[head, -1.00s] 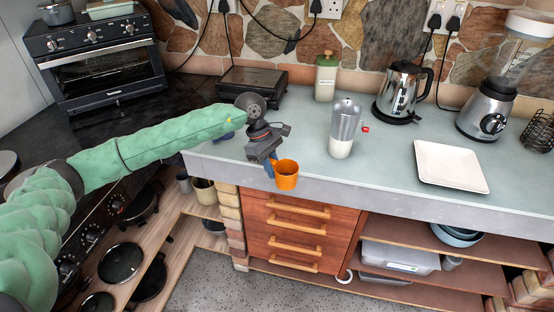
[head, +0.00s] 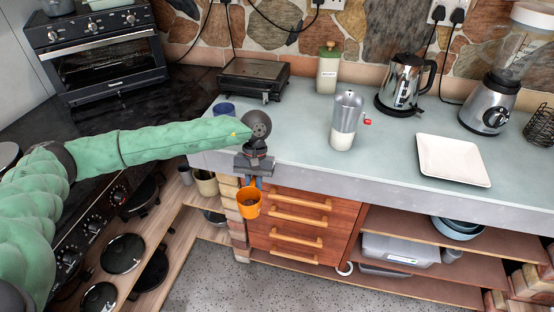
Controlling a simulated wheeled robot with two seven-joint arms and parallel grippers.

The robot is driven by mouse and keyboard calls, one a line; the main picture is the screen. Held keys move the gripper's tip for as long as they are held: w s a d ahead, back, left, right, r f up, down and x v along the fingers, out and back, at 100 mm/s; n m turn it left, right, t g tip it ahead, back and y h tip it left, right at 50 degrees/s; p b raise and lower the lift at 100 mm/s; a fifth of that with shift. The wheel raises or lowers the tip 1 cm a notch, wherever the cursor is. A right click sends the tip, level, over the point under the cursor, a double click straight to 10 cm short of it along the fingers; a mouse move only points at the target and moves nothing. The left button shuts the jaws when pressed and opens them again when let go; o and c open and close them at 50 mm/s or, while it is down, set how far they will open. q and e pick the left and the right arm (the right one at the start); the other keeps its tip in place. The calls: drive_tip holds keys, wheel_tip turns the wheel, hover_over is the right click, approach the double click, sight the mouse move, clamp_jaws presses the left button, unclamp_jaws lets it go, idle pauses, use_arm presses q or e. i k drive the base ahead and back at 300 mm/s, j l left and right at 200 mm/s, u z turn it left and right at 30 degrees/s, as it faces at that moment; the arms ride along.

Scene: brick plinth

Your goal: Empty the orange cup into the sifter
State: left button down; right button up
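The orange cup (head: 249,206) hangs in the air in front of the counter's front edge, ahead of the drawers. It looks roughly upright, with its open top showing a dark brownish inside; I cannot tell what it contains. My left gripper (head: 250,182) is shut on the cup near its rim, coming from above and behind. The sifter (head: 346,112) is a silver cylinder with a white lower part and a red knob on its right. It stands upright on the counter, to the right of the cup and farther back. My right gripper is not in view.
On the counter (head: 300,130) are a blue cup (head: 224,109), a dark flat appliance (head: 254,79), a green-lidded canister (head: 328,68), a kettle (head: 403,84), a blender (head: 490,108) and a white square plate (head: 452,160). The counter between the gripper and the sifter is clear.

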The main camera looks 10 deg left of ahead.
sight(347, 109)
drive_tip(key=l+u, duration=0.7)
drive_tip(key=l, duration=0.2)
drive_tip(key=k+l+u, duration=0.1)
drive_tip(key=l+u, duration=0.25)
drive_tip(key=l, duration=0.1)
